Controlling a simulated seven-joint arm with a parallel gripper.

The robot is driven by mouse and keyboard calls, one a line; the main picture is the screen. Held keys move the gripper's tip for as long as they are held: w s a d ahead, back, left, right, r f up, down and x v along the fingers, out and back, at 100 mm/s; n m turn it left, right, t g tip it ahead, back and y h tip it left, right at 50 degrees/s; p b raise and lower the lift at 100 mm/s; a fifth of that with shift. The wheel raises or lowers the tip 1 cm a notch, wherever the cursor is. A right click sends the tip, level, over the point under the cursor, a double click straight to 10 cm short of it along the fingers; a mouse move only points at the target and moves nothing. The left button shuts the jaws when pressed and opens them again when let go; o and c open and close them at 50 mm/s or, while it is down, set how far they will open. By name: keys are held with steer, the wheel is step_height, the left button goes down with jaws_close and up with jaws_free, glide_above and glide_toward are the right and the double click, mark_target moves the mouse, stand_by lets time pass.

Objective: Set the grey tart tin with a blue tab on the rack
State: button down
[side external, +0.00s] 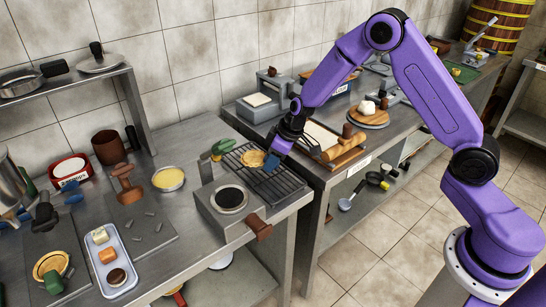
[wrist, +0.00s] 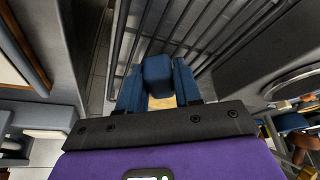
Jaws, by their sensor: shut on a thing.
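The tart tin (side external: 252,159) shows a pale yellow tart, with a blue tab (side external: 271,161) on its right side. It is at the wire rack (side external: 282,187), level or nearly so; I cannot tell whether it touches the bars. My gripper (side external: 279,146) is shut on the blue tab, which also shows between the blue fingers in the wrist view (wrist: 157,72). The tin's grey wall is hard to make out. Most of the tin is hidden in the wrist view, where only a pale patch shows below the tab.
A grey appliance with a round dark top (side external: 230,199) stands in front of the rack. Another tart with a green tab (side external: 52,281) lies at the lower left. A wooden board with a roller (side external: 345,150) is to the right.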

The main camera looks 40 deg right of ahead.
steer(key=shift+f, duration=0.5)
stand_by(0.7)
steer(key=c, duration=0.7)
jaws_free()
steer(key=v, duration=1.7)
steer(key=shift+s+r, duration=0.15)
steer(key=shift+s, duration=0.05)
